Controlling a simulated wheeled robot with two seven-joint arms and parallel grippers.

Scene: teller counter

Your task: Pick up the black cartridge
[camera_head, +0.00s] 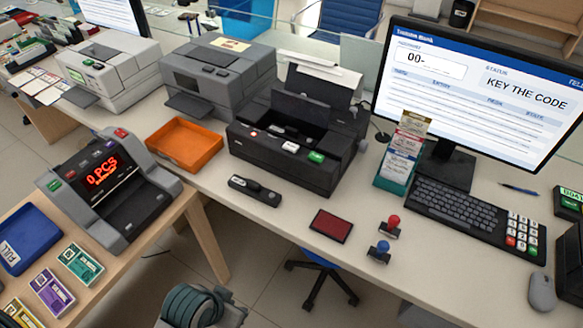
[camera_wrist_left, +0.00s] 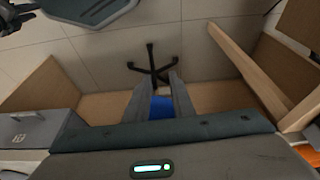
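The black cartridge (camera_head: 254,190) appears to be the small, long, dark piece lying flat on the pale counter, in front of the black printer (camera_head: 290,150). It lies apart from the printer, with nothing on top of it. My left gripper (camera_wrist_left: 160,88) shows in the left wrist view, with its two fingers apart and only floor, chair legs and a blue seat seen between them. It is empty and the cartridge is not in that view. Part of my arm (camera_head: 200,305) shows at the bottom of the head view. My right gripper is in neither view.
An orange tray (camera_head: 185,140) stands left of the printer. A dark red pad (camera_head: 331,226), a red stamp (camera_head: 391,226) and a blue stamp (camera_head: 379,251) lie to the right. A keyboard (camera_head: 455,208) and monitor (camera_head: 480,90) are farther right. The counter's front edge runs near the cartridge.

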